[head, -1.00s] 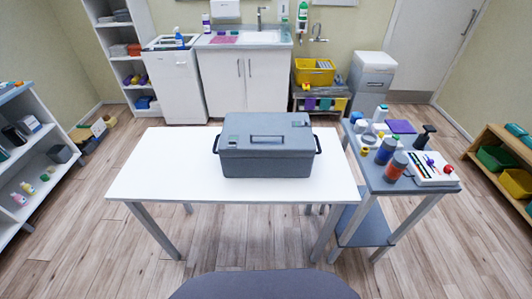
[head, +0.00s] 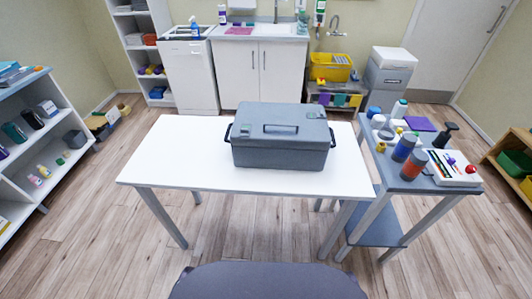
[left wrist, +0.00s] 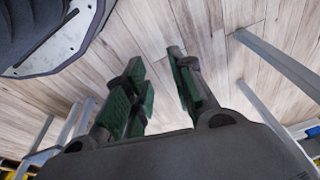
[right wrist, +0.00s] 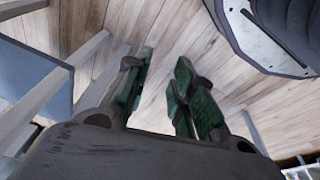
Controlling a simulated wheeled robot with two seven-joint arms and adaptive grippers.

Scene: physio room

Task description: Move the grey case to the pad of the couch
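The grey case (head: 280,138) is a closed box with a lid handle and dark side handles. It sits upright on the white table (head: 180,165), right of the table's middle in the head view. Neither gripper shows in the head view. My left gripper (left wrist: 155,58) is open and empty over the wood floor in the left wrist view. My right gripper (right wrist: 164,56) is open and empty in the right wrist view, also with floor behind it. Both are away from the case. I cannot make out a couch pad in these views.
A grey trolley (head: 400,184) with bottles and small items stands close to the table's right side. A white shelf (head: 62,110) is at the left. A sink cabinet (head: 260,75) and a yellow bin (head: 333,68) stand at the back. Floor left of the table is clear.

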